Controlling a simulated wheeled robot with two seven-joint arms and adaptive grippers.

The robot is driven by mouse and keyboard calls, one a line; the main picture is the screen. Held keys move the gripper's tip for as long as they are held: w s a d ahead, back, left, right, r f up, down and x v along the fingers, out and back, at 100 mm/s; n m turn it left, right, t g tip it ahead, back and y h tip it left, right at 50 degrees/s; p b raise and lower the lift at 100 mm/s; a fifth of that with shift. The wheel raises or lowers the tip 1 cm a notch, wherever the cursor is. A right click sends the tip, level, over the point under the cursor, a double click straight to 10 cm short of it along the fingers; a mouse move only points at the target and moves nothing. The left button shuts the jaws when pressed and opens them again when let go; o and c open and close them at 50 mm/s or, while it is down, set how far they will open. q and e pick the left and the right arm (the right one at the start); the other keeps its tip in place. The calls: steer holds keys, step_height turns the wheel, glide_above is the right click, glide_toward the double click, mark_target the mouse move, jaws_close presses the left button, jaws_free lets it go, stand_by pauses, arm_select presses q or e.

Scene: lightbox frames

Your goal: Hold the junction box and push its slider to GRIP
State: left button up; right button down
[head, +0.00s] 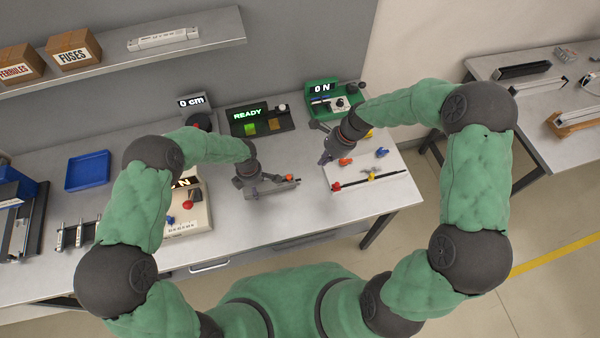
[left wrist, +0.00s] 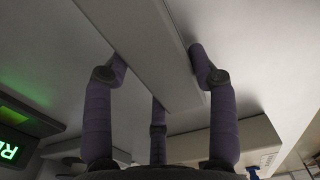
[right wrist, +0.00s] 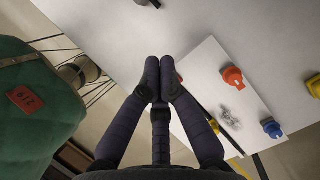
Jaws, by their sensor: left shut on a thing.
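A long grey box (head: 275,188), which I take for the junction box, lies at the front middle of the table with an orange piece (head: 289,178) near its right end. My left gripper (head: 252,188) is shut on it at its left part; in the left wrist view the grey body (left wrist: 150,55) runs between the fingers. My right gripper (head: 324,160) is to the right of the box and apart from it, above a white board's back left edge. In the right wrist view its fingertips (right wrist: 160,72) are together with nothing between them. No GRIP marking is legible.
The white board (head: 385,188) carries red, blue and yellow knobs and a dark rod. Behind stand a READY display unit (head: 260,120) and a green unit reading 0 N (head: 335,98). A beige console (head: 188,215) stands left of the left gripper. A blue tray (head: 88,171) lies further left.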

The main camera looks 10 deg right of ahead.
mark_target(290, 177)
stand_by(0.3)
steer(key=x, duration=1)
steer(key=shift+f, duration=0.2)
steer(key=a, duration=0.3)
steer(key=shift+w+a+r, duration=0.15)
steer(key=shift+w, duration=0.1)
steer(key=shift+w+a, duration=0.1)
steer(key=shift+a, duration=0.2)
steer(key=a, duration=0.3)
steer(key=shift+a, duration=0.15)
